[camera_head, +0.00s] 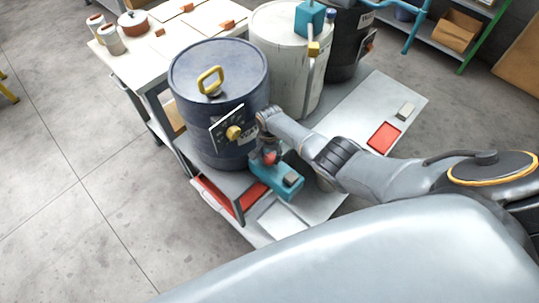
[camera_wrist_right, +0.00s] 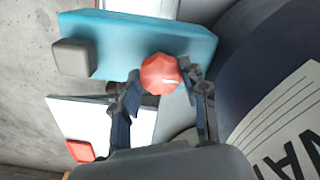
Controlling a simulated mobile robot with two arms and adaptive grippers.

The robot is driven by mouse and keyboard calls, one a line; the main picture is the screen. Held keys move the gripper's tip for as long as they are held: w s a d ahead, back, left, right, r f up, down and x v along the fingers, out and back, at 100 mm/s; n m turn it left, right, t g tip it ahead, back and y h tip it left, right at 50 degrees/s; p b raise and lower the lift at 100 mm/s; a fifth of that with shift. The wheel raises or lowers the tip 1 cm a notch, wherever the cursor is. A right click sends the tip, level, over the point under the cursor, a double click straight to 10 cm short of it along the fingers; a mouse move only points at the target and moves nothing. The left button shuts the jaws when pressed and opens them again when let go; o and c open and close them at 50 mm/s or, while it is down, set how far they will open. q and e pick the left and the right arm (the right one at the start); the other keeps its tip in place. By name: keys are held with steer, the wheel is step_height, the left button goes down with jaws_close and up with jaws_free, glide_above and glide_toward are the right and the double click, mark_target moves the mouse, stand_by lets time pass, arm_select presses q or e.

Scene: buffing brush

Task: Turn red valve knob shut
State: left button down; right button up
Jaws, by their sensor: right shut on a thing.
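The red valve knob (camera_wrist_right: 160,73) is a small faceted knob on a teal block (camera_wrist_right: 120,38). In the head view the teal block (camera_head: 268,181) stands on the cart in front of the dark blue drum, and the knob (camera_head: 270,158) shows small on top. My right gripper (camera_wrist_right: 160,84) has one finger on each side of the knob and is shut on it. In the head view my right gripper (camera_head: 268,149) reaches down to the knob from above, partly covering it. My left gripper is in neither view.
The dark blue drum (camera_head: 222,75), with a yellow handle (camera_head: 210,79) and a panel with a yellow knob (camera_head: 234,132), stands close beside my right gripper. A white drum (camera_head: 275,50) stands behind. A red plate (camera_head: 384,137) lies on the right cart surface.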

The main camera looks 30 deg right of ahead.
mark_target(269, 158)
steer(key=shift+w, duration=0.1)
stand_by(0.4)
steer(key=o, duration=1.2)
steer(key=shift+c, duration=0.2)
steer(key=shift+r, duration=0.1)
step_height(269, 158, up, 12)
